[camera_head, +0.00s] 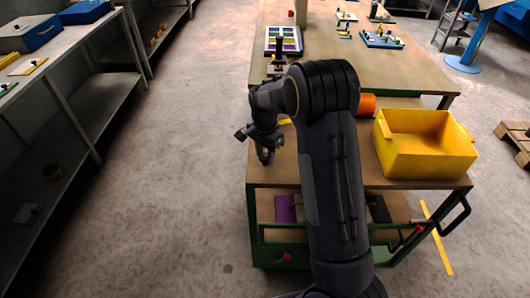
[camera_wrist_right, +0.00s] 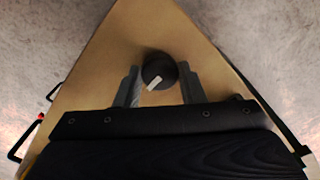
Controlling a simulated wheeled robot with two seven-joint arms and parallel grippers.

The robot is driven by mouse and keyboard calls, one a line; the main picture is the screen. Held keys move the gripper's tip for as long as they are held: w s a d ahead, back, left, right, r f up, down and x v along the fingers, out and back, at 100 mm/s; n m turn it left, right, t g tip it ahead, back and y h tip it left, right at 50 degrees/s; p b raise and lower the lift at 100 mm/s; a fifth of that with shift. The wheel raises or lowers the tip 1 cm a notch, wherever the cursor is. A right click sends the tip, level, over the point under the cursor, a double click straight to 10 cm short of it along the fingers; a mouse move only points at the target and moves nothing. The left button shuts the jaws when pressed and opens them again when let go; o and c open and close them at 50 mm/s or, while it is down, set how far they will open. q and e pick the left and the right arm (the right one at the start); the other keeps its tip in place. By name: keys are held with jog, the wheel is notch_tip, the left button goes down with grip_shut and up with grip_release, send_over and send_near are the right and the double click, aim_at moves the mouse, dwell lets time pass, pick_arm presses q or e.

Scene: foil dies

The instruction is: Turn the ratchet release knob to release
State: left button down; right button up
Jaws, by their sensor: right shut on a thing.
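The release knob (camera_wrist_right: 158,67) is round and dark with a pale pointer mark, seen from above in the right wrist view. The pointer slants toward the lower left of that picture. My right gripper (camera_wrist_right: 157,84) has one grey finger on each side of the knob and is shut on it. In the head view my right gripper (camera_head: 264,152) is low over the left edge of the green cart (camera_head: 420,184). The knob is hidden or too small to make out there. My left gripper is not in view.
A yellow bin (camera_head: 425,150) stands on the cart's right side, with an orange cylinder (camera_head: 366,104) beside it. Behind is a wooden table (camera_head: 400,75) with a tray of coloured slots (camera_head: 284,42) and a blue board (camera_head: 382,39). The floor at left is clear.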

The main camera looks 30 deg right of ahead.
aim_at(265, 155)
jog(key=shift+m, duration=0.5)
jog(key=o, duration=1)
jog(key=shift+r, duration=0.1)
notch_tip(265, 155, up, 7)
jog(key=shift+f+b, duration=0.1)
jog(key=shift+b, duration=0.2)
jog(key=shift+r, duration=0.45)
